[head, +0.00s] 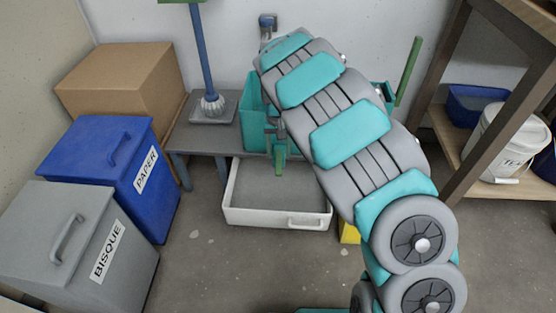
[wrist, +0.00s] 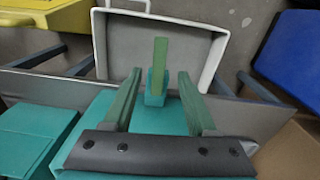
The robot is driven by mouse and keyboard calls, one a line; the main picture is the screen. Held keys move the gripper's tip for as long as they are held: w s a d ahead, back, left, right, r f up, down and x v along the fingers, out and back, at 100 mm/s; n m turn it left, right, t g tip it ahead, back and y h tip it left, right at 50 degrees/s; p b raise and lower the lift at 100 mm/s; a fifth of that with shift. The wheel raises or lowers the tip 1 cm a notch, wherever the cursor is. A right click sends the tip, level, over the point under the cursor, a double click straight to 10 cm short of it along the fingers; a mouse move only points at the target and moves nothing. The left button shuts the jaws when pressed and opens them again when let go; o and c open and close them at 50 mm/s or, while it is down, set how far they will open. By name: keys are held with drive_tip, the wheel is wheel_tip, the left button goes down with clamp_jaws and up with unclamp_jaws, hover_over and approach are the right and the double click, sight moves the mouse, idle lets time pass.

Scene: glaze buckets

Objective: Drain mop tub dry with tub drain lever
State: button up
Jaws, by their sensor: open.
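The teal mop tub (head: 252,98) stands on a low grey bench, largely hidden behind my arm in the head view. The drain lever (head: 279,167), a green bar on a teal mount, is at the tub's front, above a white basin (head: 234,211). In the wrist view the lever (wrist: 160,54) points up the picture over the basin (wrist: 99,42). My gripper (wrist: 160,74) is open, with one green finger on each side of the lever's line. I see no finger touching it. My arm hides most of the gripper in the head view.
A blue PAPER bin (head: 105,165), a grey BISQUE bin (head: 75,235) and a cardboard box (head: 120,85) stand at the left. A blue mop handle (head: 203,50) rises from the bench. A wooden shelf (head: 505,130) stands at the right. The floor before the basin is mostly clear.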

sight(279, 165)
wheel_tip(279, 165, down, 6)
drive_tip(key=shift+s+r, duration=0.1)
clamp_jaws()
idle(0.5)
idle(1.0)
